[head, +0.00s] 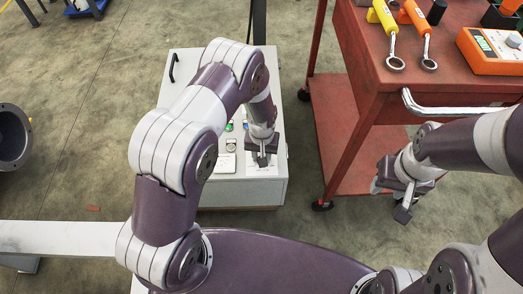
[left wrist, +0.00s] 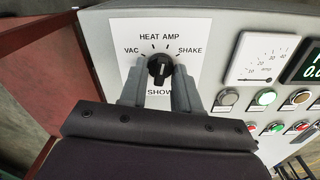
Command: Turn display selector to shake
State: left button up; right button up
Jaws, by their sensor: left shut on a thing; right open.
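The display selector is a black knob (left wrist: 160,69) on a white label plate (left wrist: 196,32) in the left wrist view. The plate reads VAC at left, HEAT AMP at top, SHAKE at right and SHOW below. The knob looks roughly upright towards HEAT AMP; its exact pointer position is hard to tell. My left gripper (left wrist: 160,88) is shut on the knob, a grey finger on each side. In the head view my left gripper (head: 262,152) is at the near right of the grey control box (head: 188,66), hiding the knob. My right gripper (head: 398,196) is open and empty, beside the red cart.
The panel carries a dial gauge (left wrist: 262,58), a digital display (left wrist: 313,62) and several buttons (left wrist: 265,97) right of the selector.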

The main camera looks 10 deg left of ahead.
pick_arm(q)
jog(key=m+p, duration=0.2)
jog(key=m, duration=0.3)
jog(key=shift+d+r, duration=0.1)
jog(key=shift+m+p, duration=0.8)
jog(key=shift+m, duration=1.5)
jog(key=o, duration=1)
notch_tip(320, 180, up, 12)
jog(key=p, duration=0.3)
jog(key=shift+r, duration=0.25)
